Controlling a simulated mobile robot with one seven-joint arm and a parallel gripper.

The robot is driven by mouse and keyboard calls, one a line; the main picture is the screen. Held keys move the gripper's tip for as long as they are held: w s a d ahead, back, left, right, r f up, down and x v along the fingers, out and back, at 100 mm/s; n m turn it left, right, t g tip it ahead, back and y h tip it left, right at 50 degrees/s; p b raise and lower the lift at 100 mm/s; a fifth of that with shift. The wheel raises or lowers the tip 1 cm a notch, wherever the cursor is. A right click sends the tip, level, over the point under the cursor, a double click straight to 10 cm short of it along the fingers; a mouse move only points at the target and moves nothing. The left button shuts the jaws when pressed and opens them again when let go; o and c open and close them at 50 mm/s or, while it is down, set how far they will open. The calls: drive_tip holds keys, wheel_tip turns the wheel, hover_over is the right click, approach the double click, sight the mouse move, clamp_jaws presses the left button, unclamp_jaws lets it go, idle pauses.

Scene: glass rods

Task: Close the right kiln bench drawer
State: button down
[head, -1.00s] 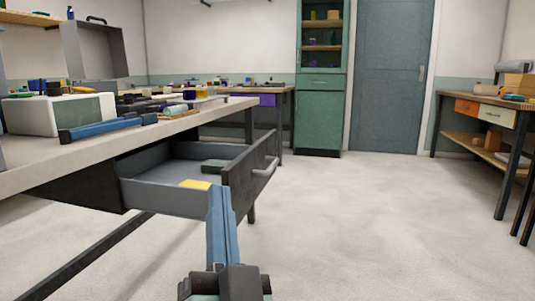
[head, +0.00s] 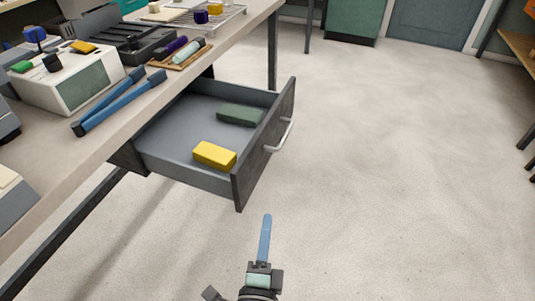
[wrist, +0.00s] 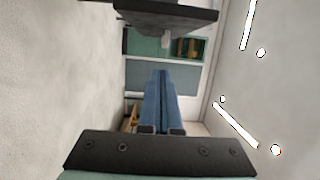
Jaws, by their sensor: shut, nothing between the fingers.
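The drawer (head: 190,178) under the bench is pulled well out, with a dark front panel (head: 262,150) and a pale bar handle (head: 281,136). Inside lie a yellow block (head: 214,155) and a dark green block (head: 240,114). My gripper (head: 267,218) has long blue fingers, shut and empty. In the head view it is below and in front of the drawer front, apart from it. In the wrist view the shut fingers (wrist: 161,75) point ahead, and a dark panel (wrist: 165,17), likely the drawer front, shows at the top.
The bench top (head: 110,148) holds blue tongs (head: 118,103), a white box-shaped device (head: 70,80), a small wooden tray (head: 180,55) and a wire rack (head: 215,18). The floor (head: 400,150) right of the drawer is clear. A green cabinet (head: 353,18) stands at the back.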

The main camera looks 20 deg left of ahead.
drive_tip(key=p, duration=0.2)
hover_over(255, 185)
drive_tip(key=s+d, duration=0.2)
drive_tip(key=s, duration=0.2)
drive_tip(key=shift+w+f, duration=0.1)
drive_tip(key=shift+a, duration=0.15)
